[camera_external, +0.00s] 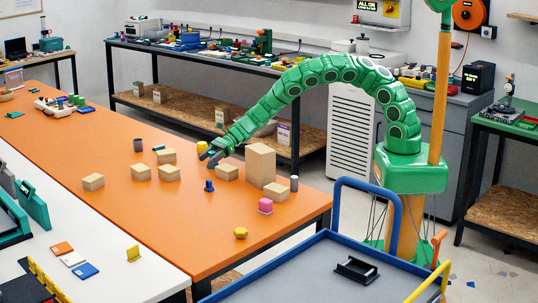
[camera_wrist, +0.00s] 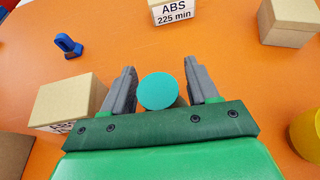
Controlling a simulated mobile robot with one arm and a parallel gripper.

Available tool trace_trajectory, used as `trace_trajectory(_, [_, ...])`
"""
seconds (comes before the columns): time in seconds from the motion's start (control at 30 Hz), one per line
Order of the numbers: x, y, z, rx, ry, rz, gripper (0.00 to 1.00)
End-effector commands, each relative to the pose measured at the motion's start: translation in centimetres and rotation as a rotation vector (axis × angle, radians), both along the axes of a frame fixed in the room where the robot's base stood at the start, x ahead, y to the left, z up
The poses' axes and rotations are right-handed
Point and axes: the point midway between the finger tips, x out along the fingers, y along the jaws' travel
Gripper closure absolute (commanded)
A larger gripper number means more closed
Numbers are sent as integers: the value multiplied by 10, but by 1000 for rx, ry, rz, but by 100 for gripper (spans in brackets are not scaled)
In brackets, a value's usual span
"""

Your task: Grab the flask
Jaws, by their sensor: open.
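A round thing with a flat teal top (camera_wrist: 158,91), which looks like the flask, stands between the two grey fingers of my gripper (camera_wrist: 161,88) in the wrist view. A little of its darker side shows below the top. The fingers are open, one on each side, with a visible gap to the left finger and a gap to the right one.
A cardboard box (camera_wrist: 70,97) stands close left of my gripper, a yellow thing (camera_wrist: 308,136) to the right. A labelled box (camera_wrist: 172,13), another box (camera_wrist: 289,20) and a blue item (camera_wrist: 68,45) lie beyond. A tall box (camera_external: 261,164) stands on the orange table (camera_external: 120,210).

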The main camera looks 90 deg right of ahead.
Motion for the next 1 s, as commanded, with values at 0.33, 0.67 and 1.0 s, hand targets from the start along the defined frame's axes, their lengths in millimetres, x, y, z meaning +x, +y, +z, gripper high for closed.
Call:
trace_trajectory(0.33, [0, 0, 0, -1, 1, 0, 85])
trace_trajectory(0.67, [0, 0, 1, -1, 1, -1, 94])
trace_trajectory(1.0, [0, -1, 30, -5, -2, -1, 94])
